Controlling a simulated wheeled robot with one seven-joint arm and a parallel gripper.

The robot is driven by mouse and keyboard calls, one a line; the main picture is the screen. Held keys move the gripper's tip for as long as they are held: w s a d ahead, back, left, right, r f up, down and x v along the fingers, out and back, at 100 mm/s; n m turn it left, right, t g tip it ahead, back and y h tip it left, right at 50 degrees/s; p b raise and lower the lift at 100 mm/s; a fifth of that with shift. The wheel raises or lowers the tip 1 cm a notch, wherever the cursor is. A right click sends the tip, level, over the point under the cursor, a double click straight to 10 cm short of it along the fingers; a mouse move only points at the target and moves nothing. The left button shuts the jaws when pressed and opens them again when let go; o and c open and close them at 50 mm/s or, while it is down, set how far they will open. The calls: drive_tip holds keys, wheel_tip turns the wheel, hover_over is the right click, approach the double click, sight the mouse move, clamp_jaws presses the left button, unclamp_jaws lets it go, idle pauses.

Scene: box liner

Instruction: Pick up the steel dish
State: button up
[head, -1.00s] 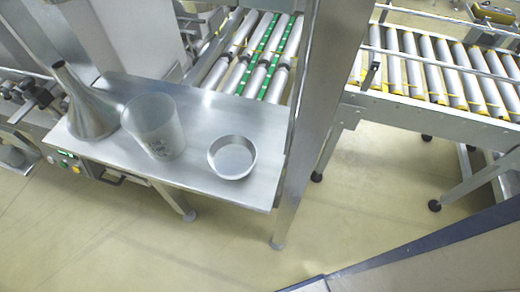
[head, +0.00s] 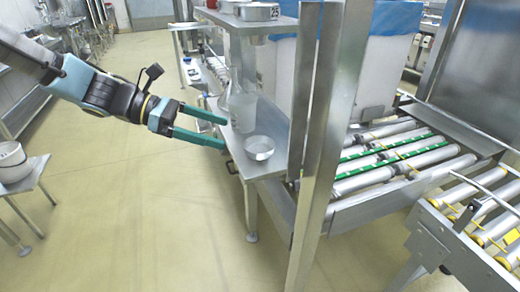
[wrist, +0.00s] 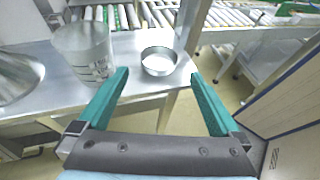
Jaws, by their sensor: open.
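The steel dish (head: 259,148) is a small round shallow dish on the near end of a steel shelf (head: 270,168). It also shows in the wrist view (wrist: 159,62), upright, beyond the fingertips and between their lines. My gripper (head: 225,132) has two teal fingers, spread open and empty. It comes in from the left and is short of the dish, not touching it. In the wrist view the open fingers (wrist: 158,75) show on both sides.
A clear measuring beaker (wrist: 85,52) stands left of the dish, close to the left finger's line. A steel funnel (wrist: 16,75) is further left. A steel post (head: 318,150) rises just right of the shelf. Roller conveyors (head: 385,160) lie beyond. The floor (head: 130,220) in front is clear.

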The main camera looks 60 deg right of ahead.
sight(253, 144)
drive_tip(key=x, duration=0.4)
drive_tip(key=p+x, duration=0.1)
drive_tip(key=x, duration=0.4)
drive_tip(key=shift+f, duration=0.25)
drive_tip(key=c, duration=1.2)
